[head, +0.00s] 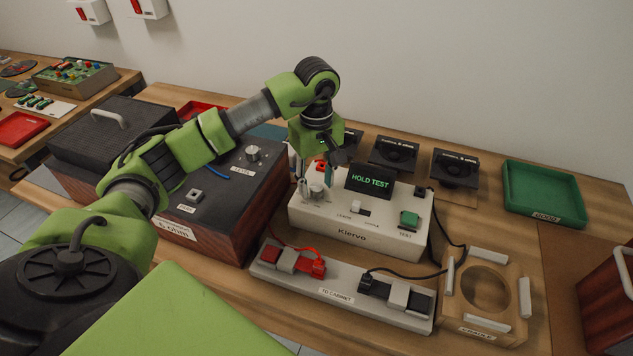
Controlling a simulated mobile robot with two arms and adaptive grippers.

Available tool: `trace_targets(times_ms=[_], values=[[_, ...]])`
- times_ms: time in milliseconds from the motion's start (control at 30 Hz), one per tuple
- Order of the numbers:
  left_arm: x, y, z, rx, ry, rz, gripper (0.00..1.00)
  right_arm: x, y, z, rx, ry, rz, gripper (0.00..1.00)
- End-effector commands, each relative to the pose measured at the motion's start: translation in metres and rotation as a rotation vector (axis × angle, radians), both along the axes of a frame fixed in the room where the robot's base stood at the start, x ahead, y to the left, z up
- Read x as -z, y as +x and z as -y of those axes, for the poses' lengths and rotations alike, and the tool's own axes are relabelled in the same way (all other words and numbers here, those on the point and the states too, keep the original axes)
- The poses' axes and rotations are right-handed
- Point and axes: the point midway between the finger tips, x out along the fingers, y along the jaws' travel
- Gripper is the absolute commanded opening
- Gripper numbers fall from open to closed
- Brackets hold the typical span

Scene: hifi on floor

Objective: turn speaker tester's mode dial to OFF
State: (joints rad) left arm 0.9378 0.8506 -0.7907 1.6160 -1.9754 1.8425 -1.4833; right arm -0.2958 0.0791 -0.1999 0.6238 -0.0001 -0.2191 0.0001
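The speaker tester (345,235) is a white box labelled Klervo on the bench. Its tilted display (369,181) reads HOLD TEST in green. A silvery knob, seemingly the mode dial (317,188), stands at the left of its top face; its pointer and markings are too small to read. The top also has a small white switch (358,208) and a green TEST button (410,219). My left gripper (311,170) points down just above or at the knob. Its fingers are small and partly hidden, so contact and opening are unclear. My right gripper is out of view.
A dark-topped wooden box (215,185) with a LEVEL knob stands left of the tester. In front is a terminal strip (340,287) with red and black leads. A wooden cradle (485,290) and green tray (543,190) are right; several black drivers (393,154) sit behind.

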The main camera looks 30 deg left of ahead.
Motion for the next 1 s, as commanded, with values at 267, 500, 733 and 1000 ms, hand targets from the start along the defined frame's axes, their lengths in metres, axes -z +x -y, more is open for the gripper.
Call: trace_targets(times_ms=[267, 500, 733, 1000], values=[[0.0093, 0.0, 0.0003, 0.0, -0.001, 0.0, 0.39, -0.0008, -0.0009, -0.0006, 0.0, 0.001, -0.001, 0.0], [0.0091, 0.0, 0.0003, 0.0, 0.0, 0.0, 0.13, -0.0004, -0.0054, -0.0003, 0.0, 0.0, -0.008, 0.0], [0.009, -0.0002, 0.0002, -0.001, 0.0, 0.0, 0.0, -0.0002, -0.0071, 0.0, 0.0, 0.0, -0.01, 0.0], [0.0095, -0.0001, -0.0001, -0.063, 0.0, -0.001, 0.0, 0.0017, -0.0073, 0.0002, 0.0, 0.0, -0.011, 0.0]])
